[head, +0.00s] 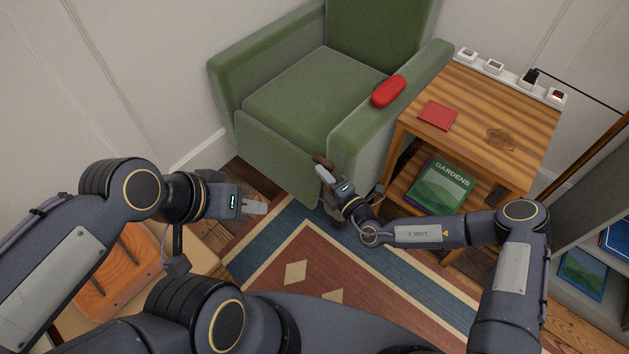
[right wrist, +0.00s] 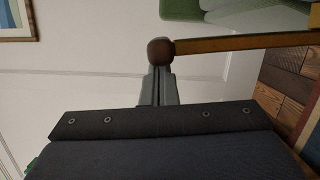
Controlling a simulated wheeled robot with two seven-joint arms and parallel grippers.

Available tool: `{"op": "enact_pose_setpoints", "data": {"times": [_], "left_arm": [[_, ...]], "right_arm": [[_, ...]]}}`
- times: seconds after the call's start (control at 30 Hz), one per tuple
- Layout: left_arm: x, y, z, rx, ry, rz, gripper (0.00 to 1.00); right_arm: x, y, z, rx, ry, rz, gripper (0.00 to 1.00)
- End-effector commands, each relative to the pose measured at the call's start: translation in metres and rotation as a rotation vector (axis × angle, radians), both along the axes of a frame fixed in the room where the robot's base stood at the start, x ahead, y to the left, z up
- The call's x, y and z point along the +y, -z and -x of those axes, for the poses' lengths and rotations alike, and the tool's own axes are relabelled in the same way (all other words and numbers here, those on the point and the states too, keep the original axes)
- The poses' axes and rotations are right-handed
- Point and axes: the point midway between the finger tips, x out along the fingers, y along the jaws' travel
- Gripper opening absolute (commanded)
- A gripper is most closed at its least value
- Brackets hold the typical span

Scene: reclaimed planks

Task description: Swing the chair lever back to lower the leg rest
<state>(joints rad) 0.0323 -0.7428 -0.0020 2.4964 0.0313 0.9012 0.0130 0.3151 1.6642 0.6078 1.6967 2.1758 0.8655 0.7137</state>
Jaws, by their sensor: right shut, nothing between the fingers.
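The green armchair (head: 310,95) stands against the wall, and its green front panel (head: 275,155) hangs steeply below the seat. The lever's dark brown knob (head: 322,161) shows at the chair's front, by the near armrest. In the right wrist view the round knob (right wrist: 161,51) sits at the end of a yellowish bar (right wrist: 245,41) that runs to the right. My right gripper (head: 323,173) is shut and empty, its fingertips (right wrist: 158,75) at the knob, touching or very close. My left gripper (head: 256,207) is over the rug's edge, holding nothing visible; its finger gap is unclear.
A wooden side table (head: 470,105) stands close beside the chair, with a red book (head: 438,116) on top and a gardens book (head: 440,187) below. A red case (head: 388,91) lies on the armrest. A patterned rug (head: 300,240) covers the floor; a grey shelf (head: 590,240) stands right.

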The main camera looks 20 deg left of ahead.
Motion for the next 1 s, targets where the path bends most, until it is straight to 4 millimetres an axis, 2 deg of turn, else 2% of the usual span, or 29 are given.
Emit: {"op": "enact_pose_setpoints", "data": {"times": [0.1, 0.33, 1.0], "left_arm": [[0.000, -0.006, 0.000, 0.000, 0.000, 0.000, 0.36], [0.000, -0.010, 0.000, 0.000, 0.000, 0.000, 0.36], [0.000, -0.011, 0.000, 0.000, 0.000, 0.000, 0.36]], "right_arm": [[-0.006, -0.007, -0.014, 0.037, 0.006, -0.017, 0.00], [-0.012, -0.010, -0.027, 0.036, 0.005, -0.016, 0.00], [-0.016, -0.013, -0.035, 0.030, 0.014, -0.019, 0.00]]}}
